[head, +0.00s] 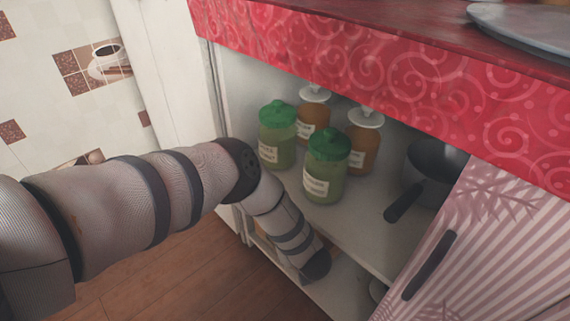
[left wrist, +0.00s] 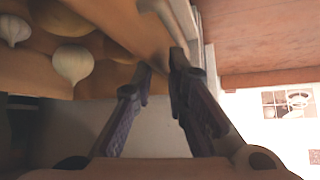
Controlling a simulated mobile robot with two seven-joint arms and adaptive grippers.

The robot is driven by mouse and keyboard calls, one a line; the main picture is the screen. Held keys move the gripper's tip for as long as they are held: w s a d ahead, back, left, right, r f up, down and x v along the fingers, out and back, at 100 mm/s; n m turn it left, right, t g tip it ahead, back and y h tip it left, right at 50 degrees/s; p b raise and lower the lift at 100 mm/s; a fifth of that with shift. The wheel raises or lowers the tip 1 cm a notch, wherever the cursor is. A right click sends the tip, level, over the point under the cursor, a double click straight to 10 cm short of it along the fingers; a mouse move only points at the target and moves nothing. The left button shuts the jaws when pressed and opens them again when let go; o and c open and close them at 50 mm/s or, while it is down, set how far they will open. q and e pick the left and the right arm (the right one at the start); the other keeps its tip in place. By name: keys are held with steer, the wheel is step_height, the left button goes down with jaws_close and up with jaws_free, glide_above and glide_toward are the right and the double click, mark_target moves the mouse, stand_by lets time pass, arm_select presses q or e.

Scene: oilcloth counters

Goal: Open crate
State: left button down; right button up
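The crate shows best in the left wrist view, as a wooden box with a tan front board (left wrist: 125,22). White bulbs (left wrist: 73,64) and a rounder yellowish one lie inside it. My left gripper (left wrist: 161,65) is at the crate's front board, one finger on each side of the board's edge. The fingertips are apart, and I cannot tell whether they press on the wood. In the head view my left arm bends down to the low shelf of the cabinet, and its gripper is hidden there. My right gripper is not in view.
Above, the cabinet shelf (head: 290,193) holds green-lidded jars (head: 323,178), amber bottles (head: 362,150) and a dark-handled pan (head: 430,165), close to my left arm. A striped door (head: 480,235) with a dark handle stands at the right. Wooden floor (head: 165,275) is clear at lower left.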

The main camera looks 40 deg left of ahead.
arm_select(q)
steer(key=shift+w+d, duration=0.15)
steer(key=s+a+p, duration=0.1)
steer(key=s+p, duration=0.7)
steer(key=s, duration=1.1)
steer(key=shift+s, duration=0.25)
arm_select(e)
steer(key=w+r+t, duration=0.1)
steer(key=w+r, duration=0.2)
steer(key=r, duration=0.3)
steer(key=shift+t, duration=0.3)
arm_select(q)
steer(key=shift+f, duration=0.1)
steer(key=c, duration=1.8)
jaws_free()
steer(key=o, duration=0.3)
steer(key=shift+a, duration=0.15)
